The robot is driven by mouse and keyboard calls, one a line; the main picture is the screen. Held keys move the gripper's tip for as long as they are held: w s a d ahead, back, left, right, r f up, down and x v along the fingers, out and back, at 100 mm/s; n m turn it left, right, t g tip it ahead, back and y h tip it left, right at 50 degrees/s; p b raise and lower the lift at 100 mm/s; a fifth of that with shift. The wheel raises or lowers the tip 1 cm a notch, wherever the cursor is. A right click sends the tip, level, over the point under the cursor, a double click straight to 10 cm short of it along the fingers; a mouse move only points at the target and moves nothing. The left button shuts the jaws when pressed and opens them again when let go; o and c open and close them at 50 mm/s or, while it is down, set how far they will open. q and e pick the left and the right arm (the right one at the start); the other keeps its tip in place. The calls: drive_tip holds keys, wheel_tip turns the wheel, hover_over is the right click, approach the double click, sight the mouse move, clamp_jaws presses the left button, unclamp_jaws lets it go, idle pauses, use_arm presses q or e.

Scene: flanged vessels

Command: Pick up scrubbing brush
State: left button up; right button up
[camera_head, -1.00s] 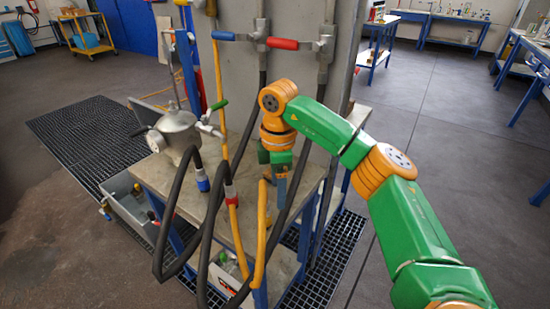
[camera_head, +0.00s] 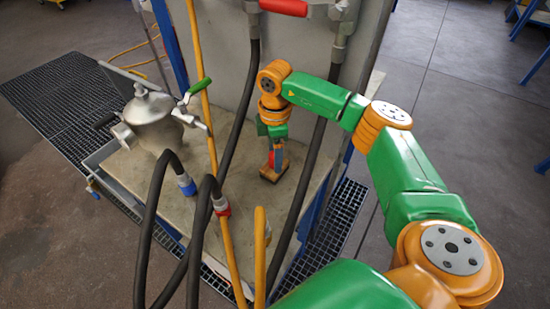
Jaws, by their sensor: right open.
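A small brown block with a dark underside, which looks like the scrubbing brush (camera_head: 273,174), stands on the worktop near the upright panel. My right gripper (camera_head: 275,158) points down directly above it, with its fingers at the brush's upper part. The jaws are open. The fingers partly cover the brush, and I cannot tell whether they touch it. My left gripper is not in view.
Black hoses (camera_head: 152,225) and yellow pipes (camera_head: 227,240) rise in front of the worktop (camera_head: 240,190). A metal vessel (camera_head: 153,122) with a green-handled lever stands at the left. The panel (camera_head: 290,95) with a red-handled valve stands behind.

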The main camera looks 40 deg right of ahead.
drive_tip(key=shift+w+f, duration=0.15)
drive_tip(key=c, duration=0.7)
clamp_jaws()
idle(0.6)
